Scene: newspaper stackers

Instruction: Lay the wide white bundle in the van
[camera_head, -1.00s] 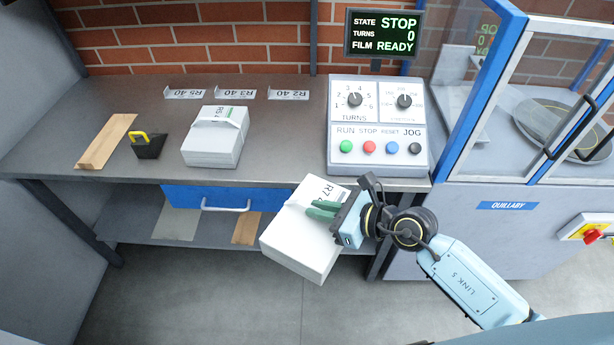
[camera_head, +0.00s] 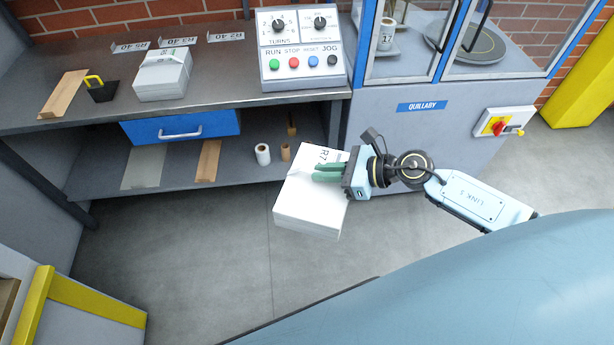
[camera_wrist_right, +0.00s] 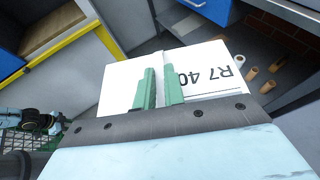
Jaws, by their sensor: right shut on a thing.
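The wide white bundle (camera_head: 306,207) hangs in the air over the grey floor, in front of the bench. My right gripper (camera_head: 328,172) is shut on its top, at the strap, with green fingers. In the right wrist view the bundle (camera_wrist_right: 118,87) shows the label "R7 40", and my right gripper (camera_wrist_right: 159,88) pinches the raised strap across it. The bundle looks slightly tilted in the head view. My left gripper is not in the head view; part of an arm shows at the left edge of the right wrist view. I cannot make out the van in these frames.
The bench (camera_head: 230,92) carries a smaller white bundle (camera_head: 163,78), a black block with a yellow handle (camera_head: 101,90) and a control box (camera_head: 303,50). Rolls (camera_head: 263,154) stand on the lower shelf. A yellow-edged unit (camera_head: 90,300) is at lower left. Floor between is clear.

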